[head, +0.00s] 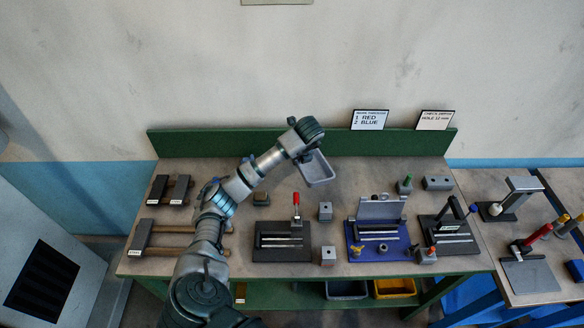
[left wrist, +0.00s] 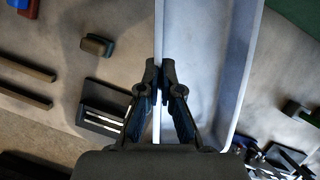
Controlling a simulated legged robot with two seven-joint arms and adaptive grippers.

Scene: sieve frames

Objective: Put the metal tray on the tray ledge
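The metal tray (head: 317,170) is a shallow grey tray held above the back middle of the bench. In the left wrist view the tray (left wrist: 205,75) fills the centre, its near rim running between the fingers. My left gripper (head: 303,156) is at the tray's upper left edge. In the left wrist view my left gripper (left wrist: 160,92) is shut on that rim. No part is clearly marked as the tray ledge; labelled dark blocks with wooden rails (head: 182,229) stand at the bench's left. My right gripper is not in view.
A green back panel (head: 240,145) bounds the bench. A black fixture with a red handle (head: 282,240), a blue fixture (head: 380,250) and a dark clamp (head: 446,235) stand along the front. Small grey blocks (head: 325,211) stand between them. Bare bench lies near the back left.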

